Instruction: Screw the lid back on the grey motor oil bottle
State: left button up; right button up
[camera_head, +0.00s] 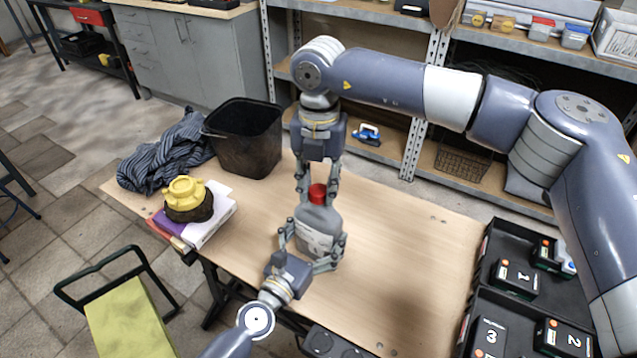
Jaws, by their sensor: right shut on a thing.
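The grey motor oil bottle (318,222) stands upright on the wooden table, with a white label on its front. The red lid (317,193) is at the bottle's mouth; whether it is threaded on cannot be told. My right gripper (317,188) points down from above and is shut on the red lid, one finger on each side. My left gripper (316,240) reaches in from the front edge, low on the bottle. Its fingers lie along both sides of the bottle and appear shut on it.
A black bin (243,138), a striped cloth (165,152) and books (212,213) under a yellow-topped object (186,195) fill the table's left side. The wooden table (420,255) is clear on the right. Black trays (478,300) with numbered boxes stand at the right.

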jog(key=m, duration=0.5)
jog(key=shift+m, duration=0.4)
jog(key=m, duration=0.8)
jog(key=shift+m, duration=0.4)
jog(key=m, duration=0.4)
jog(key=o, duration=0.6)
jog(key=shift+o, duration=0.2)
